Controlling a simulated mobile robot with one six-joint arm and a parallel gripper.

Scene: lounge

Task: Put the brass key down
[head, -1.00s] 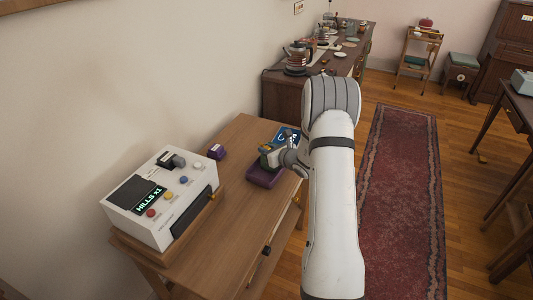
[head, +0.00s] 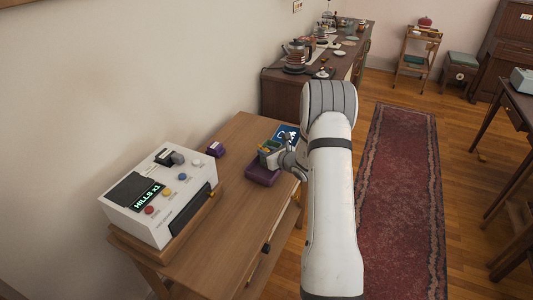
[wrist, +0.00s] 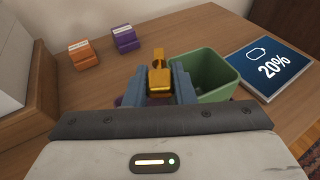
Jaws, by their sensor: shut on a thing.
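The brass key (wrist: 159,80) is held between the fingers of my gripper (wrist: 160,88), seen in the wrist view. My gripper is shut on it, above the wooden table (head: 238,128). In the head view my gripper (head: 279,156) is at the table's right side, over a purple tray (head: 262,175). The key is too small to make out clearly there. In the wrist view the fingers hide what lies directly below the key.
A green open box (wrist: 215,75) is right beside the fingers. A sign reading 20% (wrist: 270,65) lies beyond it. Purple (wrist: 125,38) and orange (wrist: 82,54) blocks stand to the left.

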